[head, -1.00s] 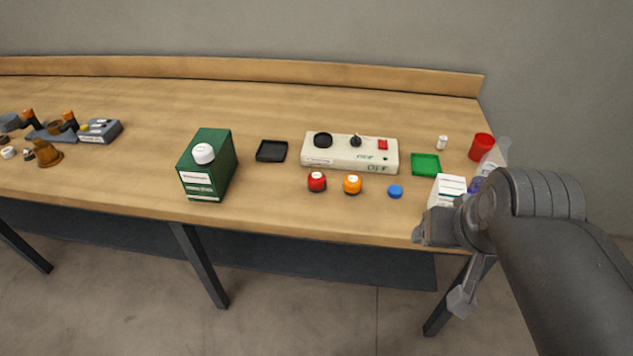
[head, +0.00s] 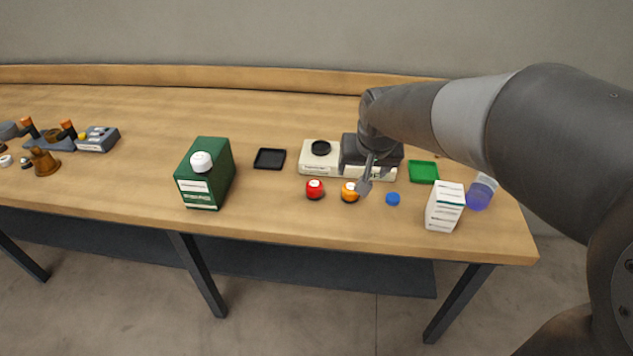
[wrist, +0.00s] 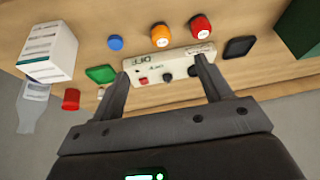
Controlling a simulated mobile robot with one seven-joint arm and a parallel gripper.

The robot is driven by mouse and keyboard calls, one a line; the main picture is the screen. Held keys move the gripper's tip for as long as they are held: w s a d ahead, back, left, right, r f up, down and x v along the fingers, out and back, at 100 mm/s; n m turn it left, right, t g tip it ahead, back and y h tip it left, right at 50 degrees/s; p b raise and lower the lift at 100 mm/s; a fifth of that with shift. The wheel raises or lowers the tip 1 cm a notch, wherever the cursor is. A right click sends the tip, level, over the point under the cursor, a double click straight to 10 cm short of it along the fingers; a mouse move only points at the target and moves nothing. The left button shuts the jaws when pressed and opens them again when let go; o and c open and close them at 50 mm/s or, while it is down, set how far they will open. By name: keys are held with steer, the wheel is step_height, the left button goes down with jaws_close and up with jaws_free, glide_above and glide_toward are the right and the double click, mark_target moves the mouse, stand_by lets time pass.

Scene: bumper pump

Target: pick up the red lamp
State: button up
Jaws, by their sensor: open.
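The red lamp (head: 314,189) is a small round red dome with a white mark on top. It stands on the table in front of the left part of the cream control box. It also shows near the top of the wrist view (wrist: 201,27), beside the orange lamp. My gripper (head: 365,185) is above the box's right side and near the orange lamp, to the right of the red lamp. In the wrist view my gripper (wrist: 162,72) has its two fingers wide apart, with nothing held between them.
The orange lamp (head: 350,192) and a blue cap (head: 392,199) stand right of the red lamp. The cream box (head: 317,168) is behind, partly hidden by my arm. A green carton (head: 206,172), black tray (head: 269,159), green tray (head: 424,171) and white carton (head: 444,207) are around.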

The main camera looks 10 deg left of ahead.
steer(key=n, duration=0.1)
glide_toward(315, 184)
steer(key=x, duration=0.6)
steer(key=shift+s+a, duration=0.1)
steer(key=shift+a, duration=0.2)
steer(key=shift+d+x, duration=0.15)
steer(key=shift+x, duration=1.2)
steer(key=shift+d+x, duration=0.1)
steer(key=shift+x, duration=1.2)
steer(key=c, duration=1)
steer(key=shift+c, duration=0.4)
steer(key=shift+r, duration=0.1)
